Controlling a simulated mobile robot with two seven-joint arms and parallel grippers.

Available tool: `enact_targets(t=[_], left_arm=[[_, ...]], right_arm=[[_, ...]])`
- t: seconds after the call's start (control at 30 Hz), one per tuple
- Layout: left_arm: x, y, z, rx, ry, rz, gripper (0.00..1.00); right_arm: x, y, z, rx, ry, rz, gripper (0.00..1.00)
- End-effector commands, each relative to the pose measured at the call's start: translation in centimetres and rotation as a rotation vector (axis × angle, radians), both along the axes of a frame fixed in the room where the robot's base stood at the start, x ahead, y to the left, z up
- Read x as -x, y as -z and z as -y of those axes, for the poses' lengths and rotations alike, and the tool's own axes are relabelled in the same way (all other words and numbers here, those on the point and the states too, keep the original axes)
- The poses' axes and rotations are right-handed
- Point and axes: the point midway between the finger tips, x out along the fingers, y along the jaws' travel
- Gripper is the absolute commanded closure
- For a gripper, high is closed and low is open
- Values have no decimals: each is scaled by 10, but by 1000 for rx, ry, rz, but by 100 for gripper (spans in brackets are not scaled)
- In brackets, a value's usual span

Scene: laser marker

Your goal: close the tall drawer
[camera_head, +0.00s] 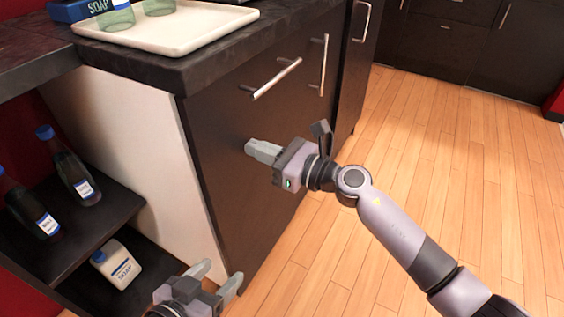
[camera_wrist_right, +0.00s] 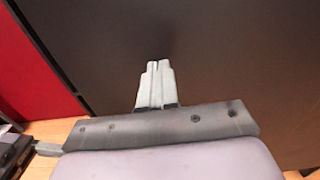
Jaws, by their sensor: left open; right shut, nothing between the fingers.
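The tall drawer has a dark brown front (camera_head: 228,165) with a silver bar handle (camera_head: 275,79) near its top, below the countertop. Its front looks about level with the counter edge; I cannot tell whether a small gap is left. My right gripper (camera_head: 249,148) is shut and empty, its tips at the drawer front below the handle. In the right wrist view, the shut fingers (camera_wrist_right: 158,66) point at the dark front (camera_wrist_right: 225,65), touching or very close. My left gripper (camera_head: 220,272) is open and empty, low down by the drawer's lower left corner.
A white tray (camera_head: 205,37) with glasses lies on the dark countertop (camera_head: 180,74). Open shelves at left hold dark bottles (camera_head: 75,173) and a white soap bottle (camera_head: 117,266). Another door with a vertical handle (camera_head: 323,65) is to the right. The wooden floor (camera_head: 480,170) is clear.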

Motion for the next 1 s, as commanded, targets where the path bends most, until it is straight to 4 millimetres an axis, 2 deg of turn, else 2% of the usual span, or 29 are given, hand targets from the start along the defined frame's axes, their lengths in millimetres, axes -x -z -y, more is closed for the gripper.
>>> enact_targets(t=[0.2, 0.53, 0.77, 1.0], left_arm=[[-3, 0, 5, 29, 5, 4, 38], [-5, -2, 7, 45, -1, 6, 38], [-5, 0, 7, 43, -1, 4, 38], [-4, 6, 8, 60, 0, -5, 38]], right_arm=[[-6, 0, -13, -1, 0, 0, 100], [-7, -3, -16, -4, 2, 3, 100], [-8, -3, -14, -3, 3, 5, 100], [-12, -1, -1, -1, 2, 5, 100]])
